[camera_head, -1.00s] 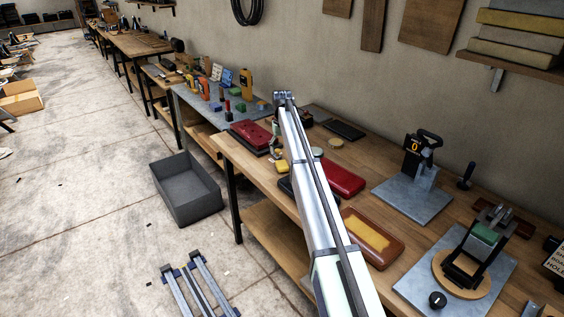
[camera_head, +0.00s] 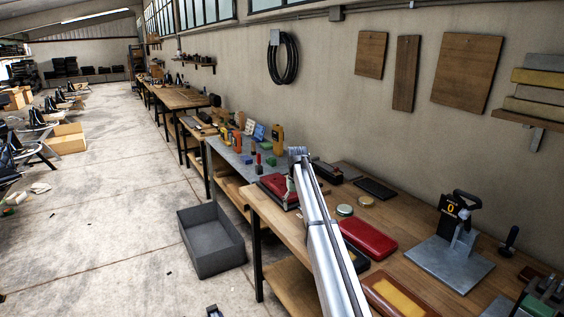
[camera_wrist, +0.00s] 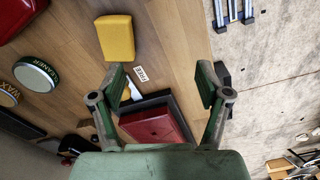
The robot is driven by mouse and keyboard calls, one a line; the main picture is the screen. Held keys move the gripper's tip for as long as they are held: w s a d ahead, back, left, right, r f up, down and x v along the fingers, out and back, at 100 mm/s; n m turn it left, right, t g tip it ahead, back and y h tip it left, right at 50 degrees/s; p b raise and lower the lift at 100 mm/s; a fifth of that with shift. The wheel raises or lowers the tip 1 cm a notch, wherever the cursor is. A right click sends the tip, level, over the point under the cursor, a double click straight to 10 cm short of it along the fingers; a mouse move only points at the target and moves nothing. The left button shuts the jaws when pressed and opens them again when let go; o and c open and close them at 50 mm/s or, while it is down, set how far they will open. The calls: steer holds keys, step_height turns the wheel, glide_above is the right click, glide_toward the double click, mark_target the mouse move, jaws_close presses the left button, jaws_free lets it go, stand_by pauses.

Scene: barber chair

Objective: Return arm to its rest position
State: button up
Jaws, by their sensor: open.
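My arm (camera_head: 330,255) reaches from the bottom of the head view out over the wooden workbench (camera_head: 413,262). Its far end stands above the bench, and my gripper is largely hidden behind it there. In the wrist view my gripper (camera_wrist: 162,84) is open, with its two green-padded fingers wide apart and nothing held. A yellow block (camera_wrist: 115,38) lies on the bench just beyond the left finger. A red thing in a dark tray (camera_wrist: 157,124) lies below, seen between the fingers.
A red case (camera_head: 368,238) and a brown tray with a yellow pad (camera_head: 398,297) lie beside my arm. A clamp-like fixture (camera_head: 455,235) stands at right. Round tins (camera_wrist: 36,74) lie left in the wrist view. A grey bin (camera_head: 210,243) stands on open floor.

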steer(key=s+a+f+n+b, duration=0.1)
steer(key=s+a+f+b, duration=0.3)
steer(key=a+f, duration=0.85)
steer(key=s+d+f+g+p, duration=0.1)
steer(key=s+d+f, duration=0.3)
steer(key=s+f, duration=0.5)
steer(key=s+d+f+m+g+p, duration=0.1)
steer(key=s+d+f, duration=0.2)
steer(key=s+f, duration=0.6)
steer(key=s+d+f+g+p, duration=0.15)
steer(key=s+d+f, duration=0.25)
steer(key=s+f, duration=0.5)
steer(key=s+d+f+p, duration=0.1)
steer(key=s+d+f, duration=0.15)
steer(key=s, duration=0.55)
steer(key=s+d+f+g, duration=0.1)
steer(key=s+f, duration=0.2)
steer(key=s, duration=0.6)
steer(key=s+d+f+p, duration=0.1)
steer(key=s+d+f, duration=0.1)
steer(key=s, duration=0.6)
steer(key=s+d+m+g, duration=0.1)
steer(key=s+d+g, duration=0.1)
steer(key=s, duration=2.1)
steer(key=shift+d+r+m+p, duration=0.25)
steer(key=shift+r+m+p, duration=0.05)
steer(key=shift+m+p, duration=0.1)
steer(key=shift+g, duration=0.25)
